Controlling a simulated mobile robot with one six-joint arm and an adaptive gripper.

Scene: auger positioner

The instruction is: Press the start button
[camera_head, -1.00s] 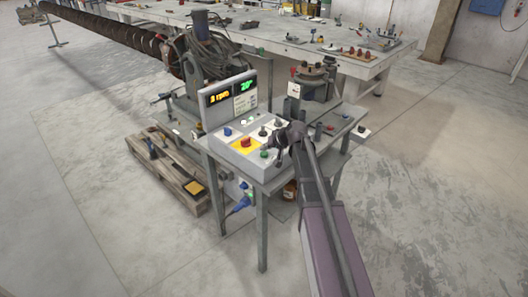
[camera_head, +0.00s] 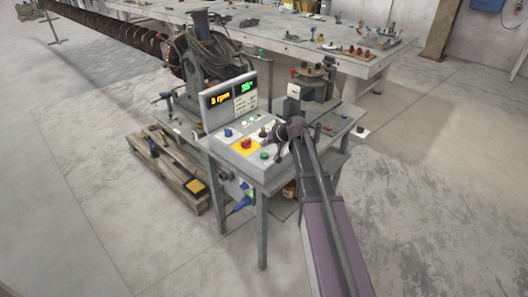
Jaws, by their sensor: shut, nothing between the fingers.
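The control box (camera_head: 232,152) stands on a small grey metal table. On its sloped top are a green button (camera_head: 264,156), a red mushroom button (camera_head: 246,143) on a yellow plate, and a blue knob (camera_head: 228,133). The green button sits near the front right; I see no readable label marking it as start. My gripper (camera_head: 275,147) is shut and empty, over the right part of the panel, just right of the green button. Contact with the panel cannot be told. My gripper and arm hide part of the panel's right side.
A display (camera_head: 232,97) with yellow and green digits stands behind the panel. A long auger (camera_head: 110,34) runs to the upper left from the positioner. A pallet (camera_head: 180,170) with tools lies left of the table. A long workbench (camera_head: 345,58) stands behind. Floor at right is clear.

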